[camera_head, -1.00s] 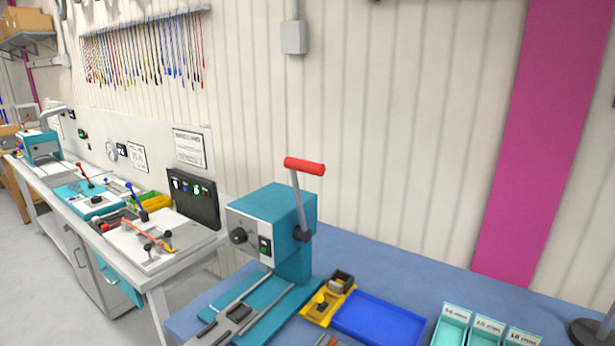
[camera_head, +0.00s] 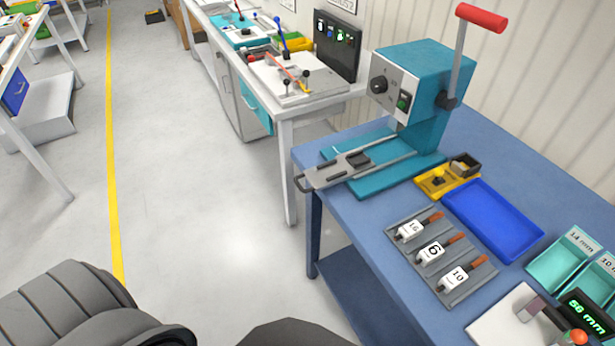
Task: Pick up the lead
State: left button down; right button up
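I cannot pick out the lead for certain in the head view. A thin orange-red strip (camera_head: 287,68) lies across a white board on the far bench; I cannot tell whether it is a lead. The blue table holds a teal press (camera_head: 424,75) with a red-handled lever, and a grey rack (camera_head: 440,256) with several numbered white blocks with orange-brown ends. Neither of my grippers shows. A dark grey ribbed part, probably mine, fills the bottom left corner.
An empty blue tray (camera_head: 490,222) and a yellow holder (camera_head: 446,181) lie beside the press. Teal bins (camera_head: 563,260) and a device with a green "56 mm" display (camera_head: 586,312) are at the right. Open grey floor (camera_head: 200,220) with a yellow line lies left of the table.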

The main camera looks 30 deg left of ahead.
aim_at(452, 279)
jog(key=u, duration=2.05)
jog(key=i, duration=1.75)
jog(key=z, duration=3.1)
